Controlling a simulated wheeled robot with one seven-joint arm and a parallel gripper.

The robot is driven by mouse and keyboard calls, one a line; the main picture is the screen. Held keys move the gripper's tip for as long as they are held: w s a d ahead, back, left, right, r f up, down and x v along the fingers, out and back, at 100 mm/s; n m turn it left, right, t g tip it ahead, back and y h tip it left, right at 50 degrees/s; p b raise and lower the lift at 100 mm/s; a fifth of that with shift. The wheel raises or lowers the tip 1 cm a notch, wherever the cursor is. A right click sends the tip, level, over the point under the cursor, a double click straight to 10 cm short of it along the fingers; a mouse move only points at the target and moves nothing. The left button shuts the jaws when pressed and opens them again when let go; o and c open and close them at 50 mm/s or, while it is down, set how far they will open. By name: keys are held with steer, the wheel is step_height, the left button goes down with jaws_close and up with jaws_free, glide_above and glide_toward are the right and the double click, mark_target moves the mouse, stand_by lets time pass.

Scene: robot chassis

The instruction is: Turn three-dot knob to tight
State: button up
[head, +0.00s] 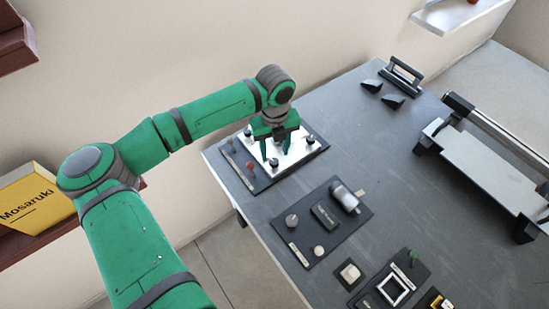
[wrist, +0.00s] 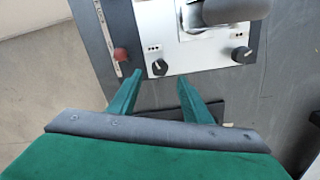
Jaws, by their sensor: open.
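A white panel (head: 297,157) on a dark base plate carries several black knobs. In the wrist view two knobs show on the panel (wrist: 200,62): a left knob (wrist: 160,67) and a right knob (wrist: 242,54). Each has small dark dots above it; the left group looks like three, but the dots are too small to count surely. My gripper (wrist: 158,82) is open and empty, its fingertips just short of the left knob, which lies roughly between them in the picture. In the head view my gripper (head: 277,148) covers part of the panel. I cannot tell whether it touches anything.
A red-topped part (wrist: 120,55) and a light strip stand left of the panel. A large grey cylindrical part (wrist: 235,8) hangs over the panel's upper part. On the table (head: 400,160), other boards (head: 320,245) lie nearer, and a long rail fixture (head: 485,155) stands right.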

mark_target(274, 161)
step_height(274, 161, down, 5)
steer(key=shift+w+a+f, duration=0.1)
stand_by(0.3)
steer(key=c, duration=1.1)
